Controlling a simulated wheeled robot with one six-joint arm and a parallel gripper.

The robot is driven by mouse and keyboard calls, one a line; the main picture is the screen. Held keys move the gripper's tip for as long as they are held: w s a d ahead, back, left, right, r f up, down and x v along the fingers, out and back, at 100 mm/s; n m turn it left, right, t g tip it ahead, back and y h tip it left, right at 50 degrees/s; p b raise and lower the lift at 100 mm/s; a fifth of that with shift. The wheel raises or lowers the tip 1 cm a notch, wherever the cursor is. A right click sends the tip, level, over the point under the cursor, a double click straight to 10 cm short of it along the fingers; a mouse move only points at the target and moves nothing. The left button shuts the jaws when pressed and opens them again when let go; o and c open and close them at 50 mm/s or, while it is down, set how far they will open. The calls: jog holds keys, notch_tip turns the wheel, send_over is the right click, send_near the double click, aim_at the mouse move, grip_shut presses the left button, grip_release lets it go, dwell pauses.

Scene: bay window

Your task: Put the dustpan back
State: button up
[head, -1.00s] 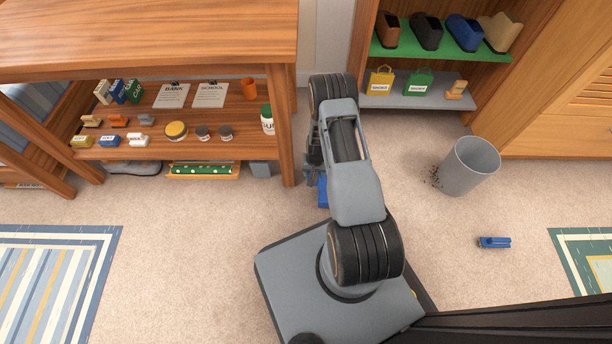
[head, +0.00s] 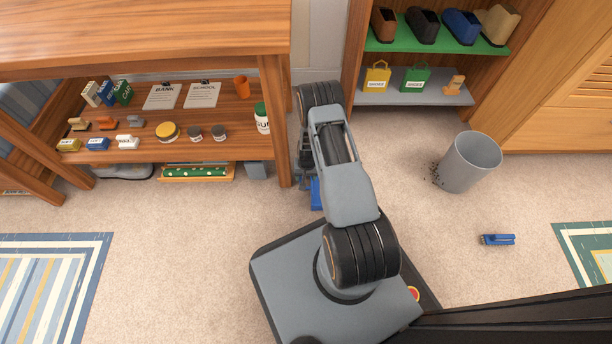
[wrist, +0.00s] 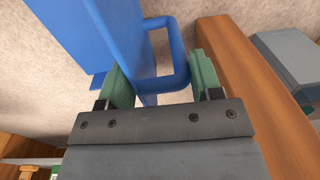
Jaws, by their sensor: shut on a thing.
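The blue dustpan (wrist: 120,45) fills the upper left of the wrist view, with its looped handle between the two green finger pads. My gripper (wrist: 160,80) is shut on the dustpan. In the head view only a blue piece of the dustpan (head: 316,192) shows beside my arm, above the carpet just right of the wooden bench's leg. My arm hides most of the gripper and dustpan there, and I cannot tell how high it is held.
The wooden bench (head: 140,60) with stocked shelves stands left. A grey bin (head: 470,162) stands right, with dark crumbs (head: 437,174) beside it. A small blue object (head: 497,240) lies on the carpet. A shoe cubby (head: 415,98) stands at the back. Carpet between bench and bin is mostly free.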

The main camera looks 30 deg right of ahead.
jog(key=o, duration=1.3)
jog(key=shift+f, duration=0.1)
notch_tip(320, 180, up, 12)
jog(key=p, duration=0.6)
jog(key=shift+s+d+r, duration=0.15)
jog(key=shift+d+r, duration=0.05)
jog(key=shift+d, duration=0.05)
